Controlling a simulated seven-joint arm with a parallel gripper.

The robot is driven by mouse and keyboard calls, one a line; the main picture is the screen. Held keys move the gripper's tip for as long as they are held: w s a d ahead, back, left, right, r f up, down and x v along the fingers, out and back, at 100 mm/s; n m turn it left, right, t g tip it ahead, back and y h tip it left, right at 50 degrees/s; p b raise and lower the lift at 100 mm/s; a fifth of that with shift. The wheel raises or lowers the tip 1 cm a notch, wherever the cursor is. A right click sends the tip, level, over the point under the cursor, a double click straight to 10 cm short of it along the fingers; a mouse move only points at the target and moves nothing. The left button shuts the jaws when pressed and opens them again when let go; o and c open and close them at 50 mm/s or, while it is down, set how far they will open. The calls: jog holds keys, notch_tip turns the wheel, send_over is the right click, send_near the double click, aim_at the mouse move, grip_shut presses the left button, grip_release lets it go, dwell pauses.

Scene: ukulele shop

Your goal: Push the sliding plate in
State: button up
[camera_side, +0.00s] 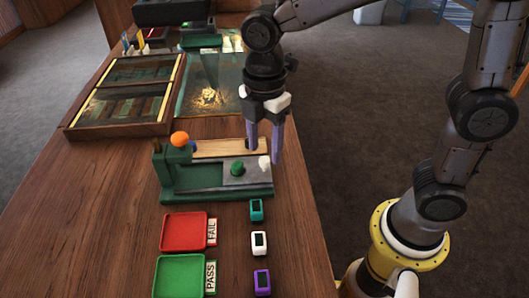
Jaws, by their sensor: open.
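A green fixture (178,180) stands on the wooden bench, with an orange ball-topped part (180,139) at its left end. A grey plate (232,180), likely the sliding plate, lies at the right part of the fixture. A green knob (237,168) and a small white knob (264,162) stand on or by it. A pale wooden strip (220,147) runs along the fixture's back. My gripper (265,155) points down at the fixture's right end, jaws open, its purple fingers near the white knob. Whether a finger touches the plate or knob I cannot tell.
A red tray (184,232) marked FAIL and a green tray (180,276) marked PASS sit in front. Teal (257,210), white (259,243) and purple (262,282) small blocks line the right. A backgammon-like case (125,95) and a green mat (213,85) lie behind.

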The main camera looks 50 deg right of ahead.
aim_at(247, 167)
jog(key=shift+f, duration=1.4)
jog(key=shift+c, duration=0.2)
grip_shut()
jog(key=shift+r, duration=0.1)
